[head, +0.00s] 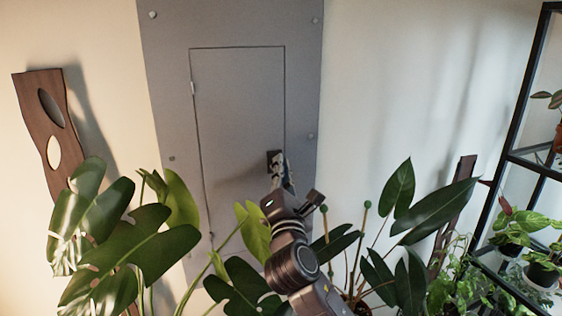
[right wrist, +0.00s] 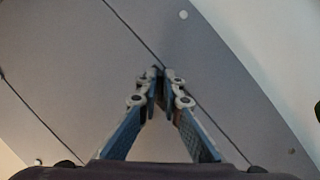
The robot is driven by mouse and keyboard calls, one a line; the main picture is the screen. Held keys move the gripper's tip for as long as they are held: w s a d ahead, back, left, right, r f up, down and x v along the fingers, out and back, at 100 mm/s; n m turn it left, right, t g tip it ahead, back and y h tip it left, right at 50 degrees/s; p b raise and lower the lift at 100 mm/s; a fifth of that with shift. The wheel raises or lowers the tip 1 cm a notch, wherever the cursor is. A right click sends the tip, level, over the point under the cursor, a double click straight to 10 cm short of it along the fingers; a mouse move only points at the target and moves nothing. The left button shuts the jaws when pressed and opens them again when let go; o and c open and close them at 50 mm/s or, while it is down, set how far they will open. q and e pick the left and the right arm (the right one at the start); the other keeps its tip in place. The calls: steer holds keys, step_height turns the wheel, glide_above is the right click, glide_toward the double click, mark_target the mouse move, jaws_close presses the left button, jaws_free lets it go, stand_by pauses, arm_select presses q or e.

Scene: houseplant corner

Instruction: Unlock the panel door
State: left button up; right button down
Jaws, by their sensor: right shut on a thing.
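The grey panel door (head: 236,110) is closed flush in its grey metal panel (head: 172,60) on the wall. A small dark latch (head: 274,157) sits at the door's right edge. My right gripper (head: 280,170) reaches up to it from below and is shut on it. In the right wrist view the right gripper's blue-grey fingers (right wrist: 160,76) meet at the door's edge seam. The latch is mostly hidden between the fingertips, so its turn cannot be told. The door (right wrist: 75,70) fills much of that view. My left gripper is not in view.
Large-leaved plants (head: 125,250) stand in front of the panel at the left, and another plant (head: 400,220) stands right of my arm. A black shelf (head: 525,100) with potted plants is at the far right. A wavy wooden piece (head: 44,120) hangs at the left.

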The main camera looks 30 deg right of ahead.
steer(key=shift+f+m+g+p, duration=0.1)
steer(key=shift+m+g+p, duration=0.85)
steer(key=shift+m+p, duration=1.05)
steer(key=shift+f+m+g+p, duration=0.1)
steer(key=shift+m+g+p, duration=0.95)
steer(key=shift+m, duration=1.85)
steer(key=c, duration=2.1)
jaws_free()
steer(key=shift+w, duration=0.1)
steer(key=v, duration=1.2)
